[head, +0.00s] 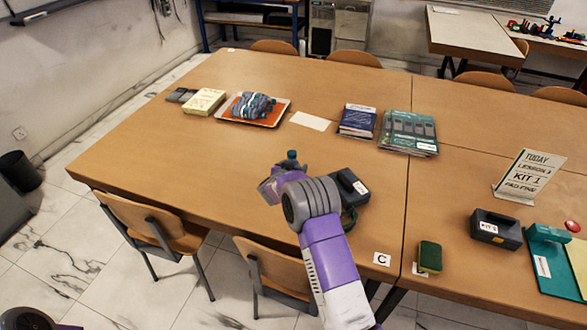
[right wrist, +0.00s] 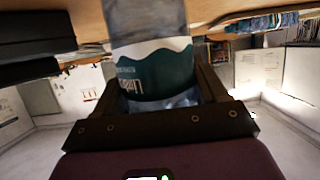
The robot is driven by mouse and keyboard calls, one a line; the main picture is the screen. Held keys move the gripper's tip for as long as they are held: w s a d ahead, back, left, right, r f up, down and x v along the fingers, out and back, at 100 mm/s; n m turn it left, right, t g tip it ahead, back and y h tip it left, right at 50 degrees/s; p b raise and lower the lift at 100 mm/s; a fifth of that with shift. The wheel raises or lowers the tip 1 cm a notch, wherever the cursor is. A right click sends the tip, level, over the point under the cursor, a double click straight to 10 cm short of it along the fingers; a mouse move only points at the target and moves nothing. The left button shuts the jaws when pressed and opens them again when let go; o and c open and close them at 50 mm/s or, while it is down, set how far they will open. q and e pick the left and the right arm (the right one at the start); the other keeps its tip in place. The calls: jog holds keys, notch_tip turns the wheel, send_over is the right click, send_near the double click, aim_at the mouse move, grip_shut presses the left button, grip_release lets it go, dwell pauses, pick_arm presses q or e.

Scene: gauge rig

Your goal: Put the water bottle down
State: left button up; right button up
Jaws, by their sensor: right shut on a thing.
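The water bottle (right wrist: 152,70) is clear with a teal and white label, and it fills the space between the fingers in the right wrist view. My right gripper (right wrist: 157,88) is shut on it. Only the bottle's teal cap (head: 291,155) shows clearly there; my wrist hides most of the rest. I cannot tell whether the bottle's base touches the table. My left gripper is not in view.
A black case (head: 349,187) stands just right of my right wrist. The tabletop left of the gripper is clear. Chairs (head: 152,225) stand along the near edge.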

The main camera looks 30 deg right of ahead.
jog(key=o, duration=1.3)
jog(key=shift+f, duration=0.15)
jog(key=p+v, duration=0.2)
jog(key=v, duration=1)
jog(key=shift+w+r, duration=0.1)
jog(key=shift+r, duration=0.1)
